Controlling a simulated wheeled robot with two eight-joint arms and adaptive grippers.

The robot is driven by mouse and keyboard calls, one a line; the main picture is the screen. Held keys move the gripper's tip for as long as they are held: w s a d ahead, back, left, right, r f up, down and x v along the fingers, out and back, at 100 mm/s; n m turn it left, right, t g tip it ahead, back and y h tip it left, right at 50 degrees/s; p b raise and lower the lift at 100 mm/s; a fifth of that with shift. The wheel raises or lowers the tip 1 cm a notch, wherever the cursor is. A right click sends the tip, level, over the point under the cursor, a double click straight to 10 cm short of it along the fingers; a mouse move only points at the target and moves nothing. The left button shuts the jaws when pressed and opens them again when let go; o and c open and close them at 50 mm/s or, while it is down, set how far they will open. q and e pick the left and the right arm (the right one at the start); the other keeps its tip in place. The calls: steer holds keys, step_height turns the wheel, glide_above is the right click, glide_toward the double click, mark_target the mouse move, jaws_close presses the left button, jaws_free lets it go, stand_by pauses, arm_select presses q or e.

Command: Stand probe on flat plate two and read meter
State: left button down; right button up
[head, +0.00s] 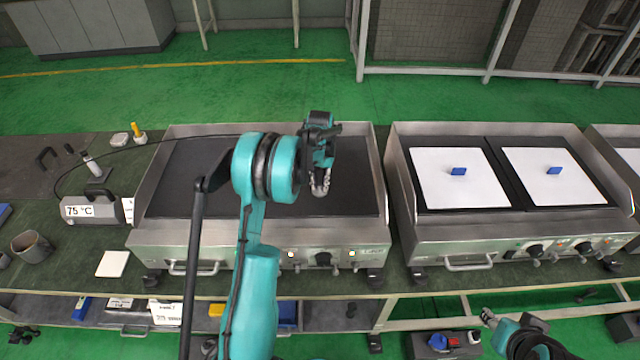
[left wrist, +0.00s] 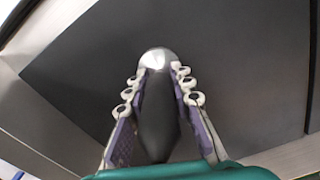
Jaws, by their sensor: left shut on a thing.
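My left gripper (head: 320,188) is over the right part of the dark flat plate (head: 190,180) of the left griddle. In the left wrist view its fingers (left wrist: 158,95) are shut on the probe (left wrist: 157,125), which has a dark tapering body and a round silver end (left wrist: 158,60). I cannot tell whether the probe touches the plate. In the head view the probe is mostly hidden by the gripper. The meter (head: 80,211) stands left of the griddle and reads 75 °C. My right gripper (head: 488,318) is low at the right, its jaws too small to judge.
A second griddle (head: 440,230) on the right carries two white sheets with blue blocks (head: 458,171). A black cable (head: 115,146) arcs from the meter to the left griddle. A mug (head: 32,246), a white card (head: 113,264) and a yellow-topped item (head: 137,132) lie around the left griddle.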

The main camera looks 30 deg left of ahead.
arm_select(q)
steer(key=shift+f, duration=0.2)
steer(key=c, duration=1.3)
jaws_free()
